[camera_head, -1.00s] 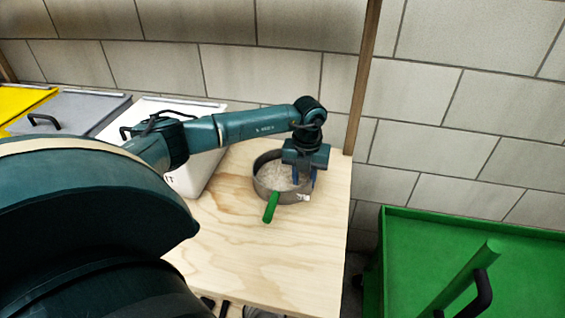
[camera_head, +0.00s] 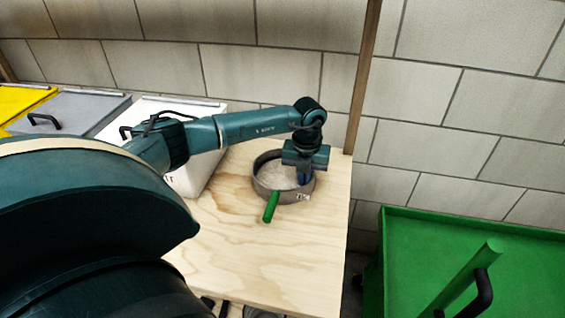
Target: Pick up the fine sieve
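The fine sieve (camera_head: 268,188) is a round grey-brown pan with a pale mesh bottom and a green handle (camera_head: 271,207). It sits on the wooden table, its handle toward the front. My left gripper (camera_head: 305,180) points down at the sieve's right rim. Its fingers are at or just inside the rim and mostly hidden, so I cannot tell whether they are closed on it. A small label shows on the rim's front right. My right gripper is not in view.
The wooden table (camera_head: 264,262) is clear in front of the sieve. A white bin (camera_head: 205,165), a grey bin (camera_head: 75,110) and a yellow bin (camera_head: 22,100) stand to the left. A green cart (camera_head: 420,255) with a green bar is at the right. A block wall and wooden post stand behind.

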